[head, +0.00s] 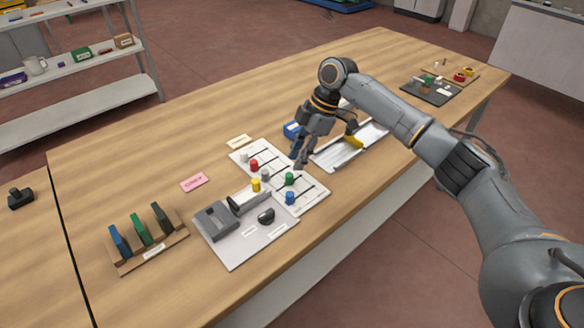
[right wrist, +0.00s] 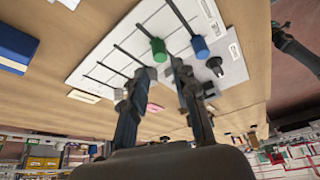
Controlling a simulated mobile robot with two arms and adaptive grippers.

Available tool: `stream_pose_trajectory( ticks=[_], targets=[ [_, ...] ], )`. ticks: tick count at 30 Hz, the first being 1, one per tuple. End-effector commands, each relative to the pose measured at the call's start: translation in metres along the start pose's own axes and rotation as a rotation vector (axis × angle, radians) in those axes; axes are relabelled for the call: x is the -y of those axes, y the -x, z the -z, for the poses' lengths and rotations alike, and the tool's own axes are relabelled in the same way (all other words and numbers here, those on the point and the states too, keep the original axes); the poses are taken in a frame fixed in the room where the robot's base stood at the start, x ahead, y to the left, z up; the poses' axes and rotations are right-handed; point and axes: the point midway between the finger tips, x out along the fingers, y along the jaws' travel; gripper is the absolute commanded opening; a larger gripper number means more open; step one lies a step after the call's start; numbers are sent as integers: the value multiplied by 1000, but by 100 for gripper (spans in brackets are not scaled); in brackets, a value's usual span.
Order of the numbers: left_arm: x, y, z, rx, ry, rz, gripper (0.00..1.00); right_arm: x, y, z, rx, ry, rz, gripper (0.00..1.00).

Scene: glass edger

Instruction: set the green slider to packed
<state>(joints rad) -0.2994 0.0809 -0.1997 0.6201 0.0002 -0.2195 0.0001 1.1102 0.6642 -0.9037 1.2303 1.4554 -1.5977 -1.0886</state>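The green slider (head: 289,178) is a green knob on a slotted line of the white slider board (head: 313,196). In the right wrist view the green knob (right wrist: 158,50) stands at the end of a dark slot, just beyond my fingertips. My right gripper (head: 299,160) is above the board, close to the green knob. It also shows in the right wrist view (right wrist: 164,68), with a gap between its fingers and nothing held. A dark arm end (right wrist: 287,40) at the right of that view looks like my left gripper; its fingers are unclear. The word packed is not readable.
A blue knob (head: 290,198) stands close beside the green one. Red (head: 254,165) and yellow (head: 256,185) knobs are to the left. A grey machine plate (head: 235,250) lies in front. A metal tray (head: 335,157) with a yellow item is behind right.

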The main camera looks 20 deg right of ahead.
Motion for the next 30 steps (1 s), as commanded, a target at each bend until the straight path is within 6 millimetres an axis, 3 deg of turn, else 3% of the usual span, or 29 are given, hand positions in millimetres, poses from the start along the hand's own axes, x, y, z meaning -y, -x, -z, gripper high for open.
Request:
stream_pose_trajectory(
  ticks=[3, 10, 30],
  targets=[
    [-1, 0, 0, 1, 0, -1, 0, 0, 27, 0, -1, 1, -2, 29],
    [-1, 0, 0, 1, 0, -1, 0, 0, 58, 0, 0, 0, 0, 29],
    [-1, 0, 1, 0, -1, -1, 0, 0, 65, 0, 1, 0, 2, 29]
  ],
)
